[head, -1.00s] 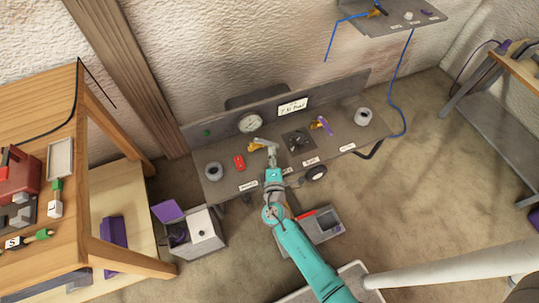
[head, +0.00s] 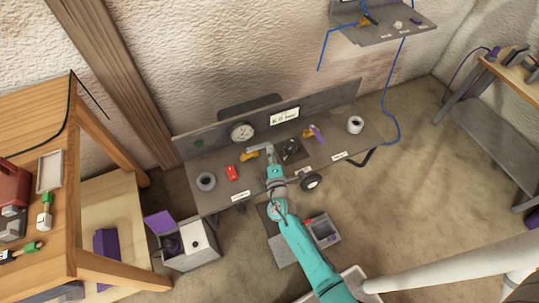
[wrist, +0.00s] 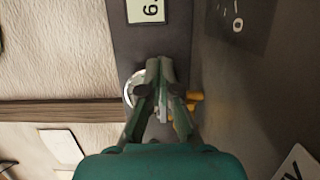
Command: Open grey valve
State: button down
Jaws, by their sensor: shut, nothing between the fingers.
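The grey valve shows on the bench in the head view as a yellow body (head: 249,156) with a grey handle (head: 259,148). Its yellow part (wrist: 194,102) also shows in the wrist view, just right of my fingers. My gripper (wrist: 160,62) is shut and empty, its fingertips together. In the head view my gripper (head: 271,153) is at the right end of the grey handle. My fingers and wrist hide part of the valve, and I cannot tell whether they touch it. A grey piece (wrist: 166,108) shows between the finger links.
A second valve with a purple handle (head: 319,133) stands to the right, past a black round part (head: 291,148) on a dark plate. A gauge (head: 242,132) is on the back panel. A red part (head: 231,173) and a grey ring (head: 206,181) lie to the left.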

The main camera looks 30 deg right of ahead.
jog(key=shift+w+d, duration=0.2)
jog(key=shift+w, duration=0.1)
dwell(0.4)
